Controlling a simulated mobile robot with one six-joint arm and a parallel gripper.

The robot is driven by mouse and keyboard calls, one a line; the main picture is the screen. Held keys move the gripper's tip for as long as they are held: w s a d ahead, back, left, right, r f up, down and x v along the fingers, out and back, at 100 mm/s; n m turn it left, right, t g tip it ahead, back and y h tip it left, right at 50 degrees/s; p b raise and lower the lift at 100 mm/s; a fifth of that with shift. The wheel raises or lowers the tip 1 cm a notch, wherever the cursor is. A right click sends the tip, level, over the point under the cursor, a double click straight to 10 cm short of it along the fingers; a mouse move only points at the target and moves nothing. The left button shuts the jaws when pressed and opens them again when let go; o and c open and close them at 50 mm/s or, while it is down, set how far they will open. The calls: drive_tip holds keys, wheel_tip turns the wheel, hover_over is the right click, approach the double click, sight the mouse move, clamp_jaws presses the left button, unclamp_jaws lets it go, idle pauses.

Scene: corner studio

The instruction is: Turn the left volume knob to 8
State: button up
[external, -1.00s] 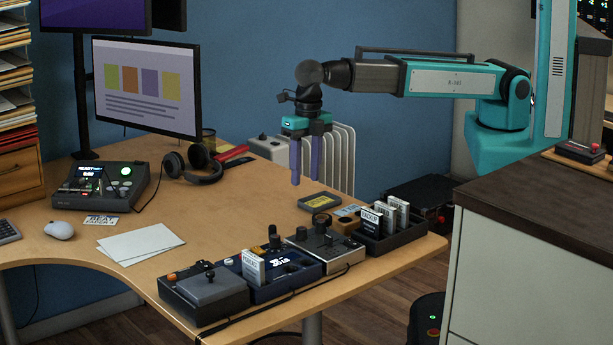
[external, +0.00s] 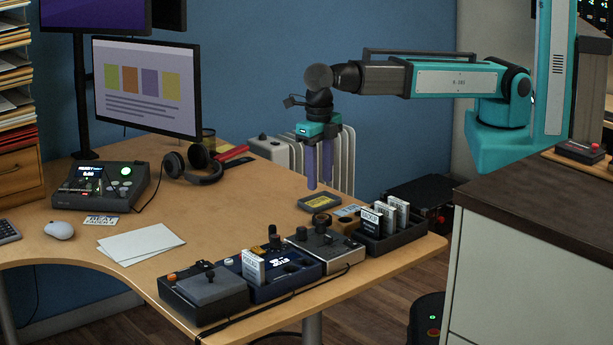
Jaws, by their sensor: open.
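A grey-topped device (external: 328,248) with dark knobs stands on the desk between a blue device and a dark cartridge tray. One dark knob (external: 302,233) sits at its left and a larger round one (external: 322,221) at its back right. Which of these is the left volume knob, and what it is set to, is too small to read. My gripper (external: 319,186) hangs pointing down above the desk, its two purple fingers apart and empty. It is above and behind the grey-topped device and touches nothing.
A blue device (external: 272,279) with an upright white cartridge (external: 253,267) and a joystick box (external: 205,290) stand to the left. A tray of cartridges (external: 385,235) stands to the right.

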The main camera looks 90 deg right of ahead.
sight(320, 220)
drive_tip(key=shift+s+d+f+p, duration=0.1)
drive_tip(key=shift+f+p, duration=0.6)
drive_tip(key=shift+f, duration=2.4)
drive_tip(key=shift+d+f+p, duration=0.1)
drive_tip(key=shift+f+p, duration=0.6)
drive_tip(key=shift+f, duration=2.35)
clamp_jaws()
